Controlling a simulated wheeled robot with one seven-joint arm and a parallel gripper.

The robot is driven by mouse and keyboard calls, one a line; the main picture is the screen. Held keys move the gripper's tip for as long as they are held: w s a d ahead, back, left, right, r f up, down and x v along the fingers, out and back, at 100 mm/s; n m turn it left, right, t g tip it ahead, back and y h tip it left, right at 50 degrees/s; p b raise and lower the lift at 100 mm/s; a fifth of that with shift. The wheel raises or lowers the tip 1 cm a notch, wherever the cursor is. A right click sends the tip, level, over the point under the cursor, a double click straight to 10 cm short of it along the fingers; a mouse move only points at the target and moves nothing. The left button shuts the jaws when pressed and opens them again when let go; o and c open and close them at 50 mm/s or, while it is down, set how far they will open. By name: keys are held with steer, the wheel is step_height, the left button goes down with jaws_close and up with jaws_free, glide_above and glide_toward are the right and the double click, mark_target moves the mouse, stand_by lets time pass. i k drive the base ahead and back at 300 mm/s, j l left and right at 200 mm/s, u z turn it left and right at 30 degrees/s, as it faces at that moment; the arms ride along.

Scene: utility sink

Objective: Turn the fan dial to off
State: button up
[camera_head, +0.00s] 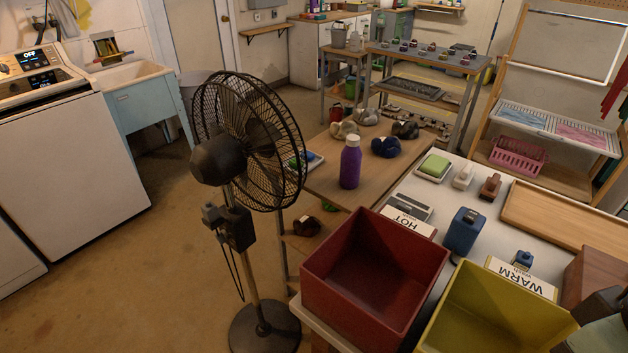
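The black pedestal fan (250,140) stands on the floor left of the centre, with its round cage facing right and its motor housing (218,160) facing left. A dark control box (239,229) sits on the pole below the head. A small grey knob-like part (210,213) sticks out on the left of the box and looks like the dial. Its setting is too small to read. A cord hangs below the box.
A red bin (376,222) and a yellow bin (459,338) stand right of the fan on a white table. A wooden table with a purple bottle (350,163) is behind. A washer (75,150) and blue sink (140,99) stand left. The floor left of the fan is clear.

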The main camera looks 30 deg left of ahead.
mark_target(224, 237)
steer(key=u, duration=1.55)
